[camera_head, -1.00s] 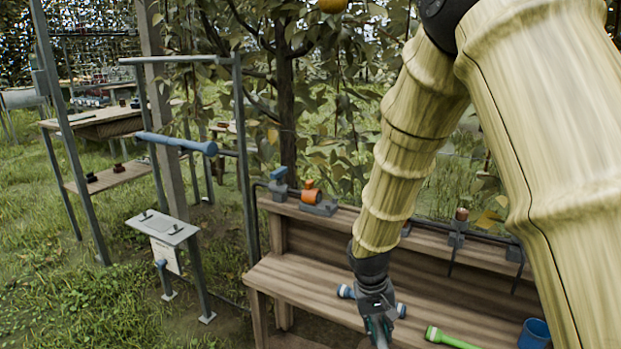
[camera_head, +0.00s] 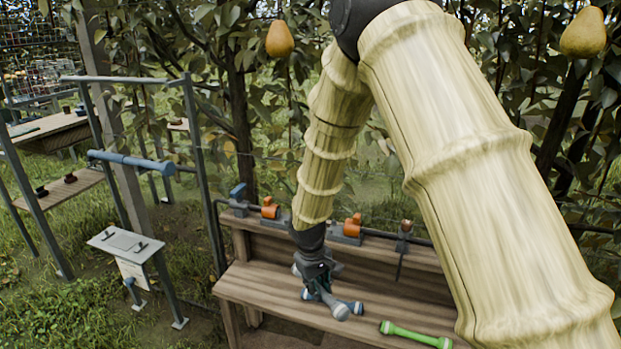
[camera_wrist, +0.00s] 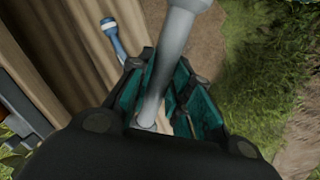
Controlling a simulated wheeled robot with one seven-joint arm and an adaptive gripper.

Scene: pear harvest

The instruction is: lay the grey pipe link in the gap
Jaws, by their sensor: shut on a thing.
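The grey pipe link (camera_head: 333,304) is held in my gripper (camera_head: 318,280) above the bench, tilted, with one rounded end pointing down toward the front. In the wrist view the grey link (camera_wrist: 177,48) runs between the teal fingers of my gripper (camera_wrist: 163,88), which are shut on it. The pipe line at the back of the bench has a left orange fitting (camera_head: 270,209) and a right orange fitting (camera_head: 351,226). My arm hides part of the space between them.
A green link (camera_head: 413,334) lies further right. A metal frame with a blue bar (camera_head: 130,159) stands at left. Pears (camera_head: 280,39) hang above.

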